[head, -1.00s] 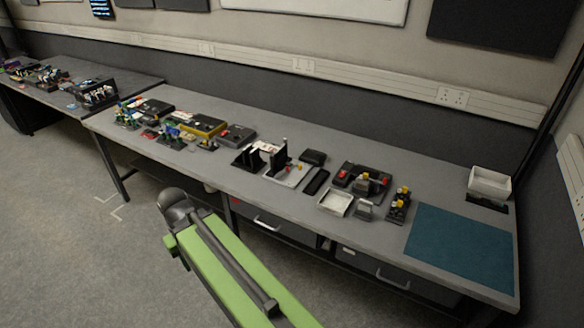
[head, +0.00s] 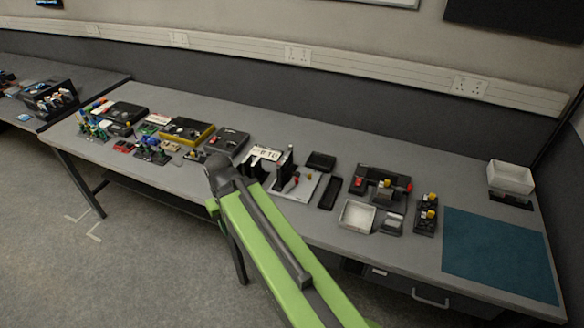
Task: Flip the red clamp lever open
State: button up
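Small red parts show on the bench, too small to tell which one is the clamp lever. One red part (head: 296,176) is on a pale plate with dark uprights. Others sit at the left (head: 359,183) and right (head: 408,187) of a black fixture (head: 378,205), which also carries yellow-topped parts. Whether any lever is open or shut cannot be made out. My green arm reaches up from the bottom of the head view to a dark joint in front of the bench edge. No gripper fingers show.
The long grey bench holds a white tray (head: 356,215), black-and-yellow cases (head: 187,131) and several small coloured parts at left. A teal mat (head: 500,255) lies clear at right, with a white box (head: 510,177) behind it. Floor is free in front.

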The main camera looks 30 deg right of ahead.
aim_at(297, 180)
jog(key=u, duration=0.15)
jog(key=i, duration=0.85)
jog(key=u, duration=0.45)
